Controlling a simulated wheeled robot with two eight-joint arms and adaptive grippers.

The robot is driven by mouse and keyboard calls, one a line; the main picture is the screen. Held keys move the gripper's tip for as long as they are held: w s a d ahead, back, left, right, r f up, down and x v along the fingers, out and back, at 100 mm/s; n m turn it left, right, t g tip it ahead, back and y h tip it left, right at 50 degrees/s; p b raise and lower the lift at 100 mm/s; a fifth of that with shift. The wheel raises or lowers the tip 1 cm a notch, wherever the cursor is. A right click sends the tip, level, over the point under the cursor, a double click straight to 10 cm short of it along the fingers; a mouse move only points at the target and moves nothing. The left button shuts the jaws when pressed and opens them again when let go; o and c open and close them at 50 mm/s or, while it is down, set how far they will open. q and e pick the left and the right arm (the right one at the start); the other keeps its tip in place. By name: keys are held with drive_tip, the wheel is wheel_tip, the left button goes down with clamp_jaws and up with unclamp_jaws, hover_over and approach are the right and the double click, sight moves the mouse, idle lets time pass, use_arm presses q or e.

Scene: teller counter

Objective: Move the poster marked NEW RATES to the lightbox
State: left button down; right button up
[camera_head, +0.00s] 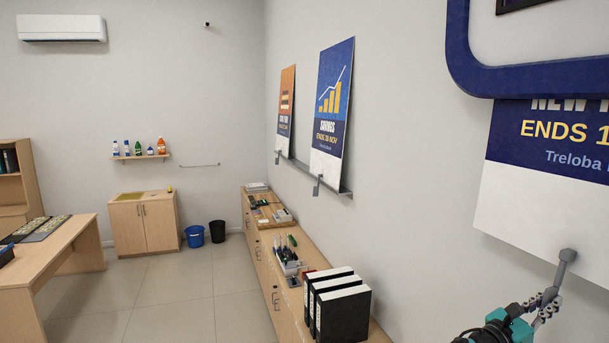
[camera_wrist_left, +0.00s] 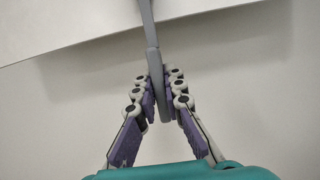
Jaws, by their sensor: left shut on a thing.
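The poster marked NEW RATES (camera_head: 530,205) is at the right of the head view, dark blue above and white below, with "ENDS 1" in yellow. Its title is partly cut off by the lightbox's lower frame and its right side is out of view. The lightbox (camera_head: 458,50) has a thick blue rounded frame at the top right. I cannot tell whether poster and lightbox touch. My left gripper (camera_head: 546,298) is shut on the grey tab (camera_head: 567,260) at the poster's lower edge. The left wrist view shows the fingers (camera_wrist_left: 160,92) on both sides of this tab (camera_wrist_left: 154,60), below the poster's white edge (camera_wrist_left: 60,30). My right gripper is out of view.
A SAVINGS poster (camera_head: 332,110) and an orange poster (camera_head: 286,105) stand on a wall rail (camera_head: 347,193). Below runs a wooden cabinet (camera_head: 262,265) with black binders (camera_head: 342,312) at its near end. A desk (camera_head: 60,260) stands left; the floor between is clear.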

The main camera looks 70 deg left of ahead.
sight(563, 260)
use_arm(q)
drive_tip(key=shift+r, duration=0.15)
drive_tip(key=shift+w+r+p, duration=0.15)
drive_tip(key=shift+r+p, duration=0.6)
drive_tip(key=shift+r, duration=0.45)
drive_tip(key=shift+w+r+p, duration=0.15)
drive_tip(key=shift+r+p, duration=0.55)
drive_tip(key=shift+r, duration=0.45)
drive_tip(key=shift+w+r+p, duration=0.2)
drive_tip(key=shift+r+p, duration=0.55)
drive_tip(key=shift+r, duration=0.45)
drive_tip(key=shift+w+r+p, duration=0.15)
drive_tip(key=shift+r+p, duration=0.55)
drive_tip(key=shift+r, duration=0.5)
drive_tip(key=shift+r, duration=0.1)
drive_tip(key=shift+w+r+p, duration=0.2)
drive_tip(key=shift+r+p, duration=0.55)
drive_tip(key=shift+r, duration=0.45)
drive_tip(key=shift+w+r+p, duration=0.15)
drive_tip(key=shift+r+p, duration=0.55)
drive_tip(key=shift+r, duration=0.45)
drive_tip(key=shift+t, duration=0.3)
drive_tip(key=shift+w+d+r+p, duration=0.15)
drive_tip(key=shift+r+p, duration=0.55)
drive_tip(key=shift+r, duration=0.55)
drive_tip(key=shift+w+a+r+p, duration=0.15)
drive_tip(key=shift+r+p, duration=0.55)
drive_tip(key=shift+r, duration=0.5)
